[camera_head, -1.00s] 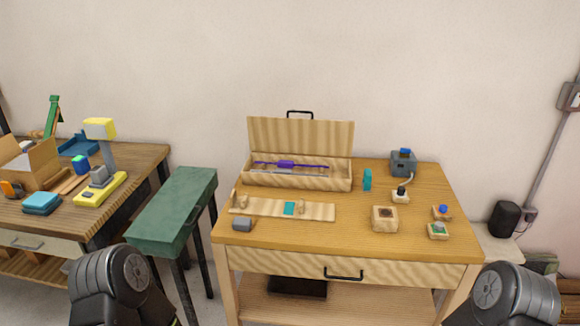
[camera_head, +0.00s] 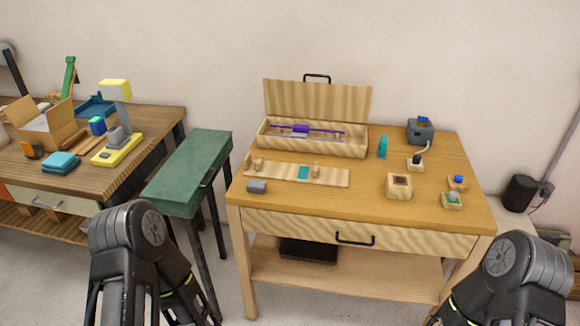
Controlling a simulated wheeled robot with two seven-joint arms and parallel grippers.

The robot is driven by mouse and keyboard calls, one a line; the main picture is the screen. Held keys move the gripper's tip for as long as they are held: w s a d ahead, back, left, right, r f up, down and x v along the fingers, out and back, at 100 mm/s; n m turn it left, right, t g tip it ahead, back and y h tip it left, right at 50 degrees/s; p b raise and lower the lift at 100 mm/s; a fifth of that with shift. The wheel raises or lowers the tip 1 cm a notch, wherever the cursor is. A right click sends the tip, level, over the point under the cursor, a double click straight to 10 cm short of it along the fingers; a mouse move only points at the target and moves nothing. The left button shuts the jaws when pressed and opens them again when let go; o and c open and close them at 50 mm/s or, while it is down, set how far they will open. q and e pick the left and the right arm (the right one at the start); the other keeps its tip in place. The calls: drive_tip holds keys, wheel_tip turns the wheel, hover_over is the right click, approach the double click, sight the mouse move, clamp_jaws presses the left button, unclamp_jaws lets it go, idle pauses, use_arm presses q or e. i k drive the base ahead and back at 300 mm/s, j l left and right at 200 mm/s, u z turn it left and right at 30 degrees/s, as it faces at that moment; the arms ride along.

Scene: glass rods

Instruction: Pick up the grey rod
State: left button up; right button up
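An open wooden case (camera_head: 342,148) with its lid raised stands at the back of the wooden workbench. A thin purple rod (camera_head: 325,132) with a thicker purple middle lies across the case. A thin greyish rod (camera_head: 299,136) seems to lie just below it inside the case, but it is small and hard to make out. A light wooden strip (camera_head: 278,172) with small upright posts and a teal patch lies in front of the case. Both my arms show at the bottom corners, well short of the case. Neither gripper can be seen.
The workbench (camera_head: 330,202) also bears a grey block (camera_head: 257,187), a teal block (camera_head: 383,147), a wooden block with a hole (camera_head: 399,186), and a grey device (camera_head: 420,131). A green bench (camera_head: 187,175) stands left of it, beside a cluttered table (camera_head: 150,135).

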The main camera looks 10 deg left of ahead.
sight(292, 135)
drive_tip(key=i+j+z, duration=0.1)
drive_tip(key=i+j, duration=0.8)
drive_tip(key=i, duration=0.05)
